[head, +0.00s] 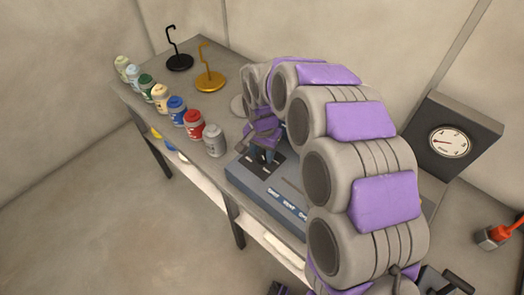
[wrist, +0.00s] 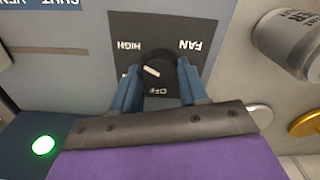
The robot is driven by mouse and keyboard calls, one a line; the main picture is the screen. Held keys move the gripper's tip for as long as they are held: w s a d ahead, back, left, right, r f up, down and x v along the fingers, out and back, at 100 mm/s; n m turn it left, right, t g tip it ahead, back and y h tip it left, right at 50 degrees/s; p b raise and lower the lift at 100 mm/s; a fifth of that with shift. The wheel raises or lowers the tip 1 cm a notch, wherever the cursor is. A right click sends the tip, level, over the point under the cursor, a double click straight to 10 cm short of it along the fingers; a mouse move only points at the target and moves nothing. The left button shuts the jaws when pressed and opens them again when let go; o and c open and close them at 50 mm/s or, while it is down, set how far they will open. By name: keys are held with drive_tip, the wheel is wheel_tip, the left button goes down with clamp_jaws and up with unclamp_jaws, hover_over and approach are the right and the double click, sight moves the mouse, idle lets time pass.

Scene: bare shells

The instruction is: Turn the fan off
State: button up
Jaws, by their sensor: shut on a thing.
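The fan knob (wrist: 156,76) is a round black dial on a black plate (wrist: 190,22) in the wrist view. The plate reads FAN, HIGH and OFF, upside down in this view. The knob's white mark slants between upper left and lower right, with its upper-left end on the HIGH side. My gripper (wrist: 160,86) has one blue finger on each side of the knob and is shut on it. In the head view my gripper (head: 264,156) is over the grey-blue control box (head: 250,178) on the bench; the knob is hidden there.
A green light (wrist: 44,145) glows on the box. Several paint cans (head: 177,110) line the bench's left edge, with a grey can (head: 214,140) near the box. A black hook stand (head: 179,62) and a yellow one (head: 210,81) stand behind. A gauge box (head: 452,138) is at right.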

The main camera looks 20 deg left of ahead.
drive_tip(key=shift+c, duration=1.4)
